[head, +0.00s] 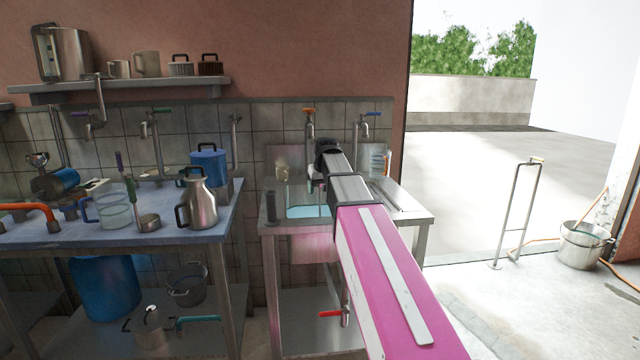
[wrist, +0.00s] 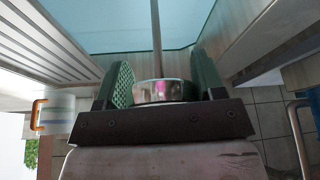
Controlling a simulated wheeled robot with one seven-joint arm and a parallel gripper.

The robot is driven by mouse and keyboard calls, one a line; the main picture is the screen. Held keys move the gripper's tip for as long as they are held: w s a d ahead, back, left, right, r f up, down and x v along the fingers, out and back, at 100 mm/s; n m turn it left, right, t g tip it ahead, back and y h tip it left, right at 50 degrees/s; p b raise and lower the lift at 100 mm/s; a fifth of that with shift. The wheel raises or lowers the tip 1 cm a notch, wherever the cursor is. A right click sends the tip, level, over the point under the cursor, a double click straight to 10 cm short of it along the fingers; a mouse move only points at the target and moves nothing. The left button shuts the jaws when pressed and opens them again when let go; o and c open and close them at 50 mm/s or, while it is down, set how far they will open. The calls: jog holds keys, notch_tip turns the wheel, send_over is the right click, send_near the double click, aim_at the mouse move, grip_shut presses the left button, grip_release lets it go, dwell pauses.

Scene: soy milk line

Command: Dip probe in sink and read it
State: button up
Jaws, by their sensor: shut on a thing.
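The metal sink (head: 418,217) stands right of the blue-topped table, with pale blue water (head: 305,211) in its basin; the water also fills the top of the wrist view (wrist: 100,25). My gripper (wrist: 163,88) has green ridged fingers shut on the probe's round metal head (wrist: 160,92). The probe's thin stem (wrist: 157,35) points away from the gripper over the water. I cannot tell whether its tip is under the surface. The probe's reading face is not visible. In the head view my arm reaches over the sink and mostly hides the gripper and probe.
A white container with an orange handle (wrist: 52,114) is beside the basin. The table (head: 95,236) at left holds a steel jug (head: 200,206), a glass pitcher (head: 113,212) and a blue canister (head: 208,168).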

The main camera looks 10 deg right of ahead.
aim_at(320, 205)
jog(key=shift+f, duration=4)
dwell(2.0)
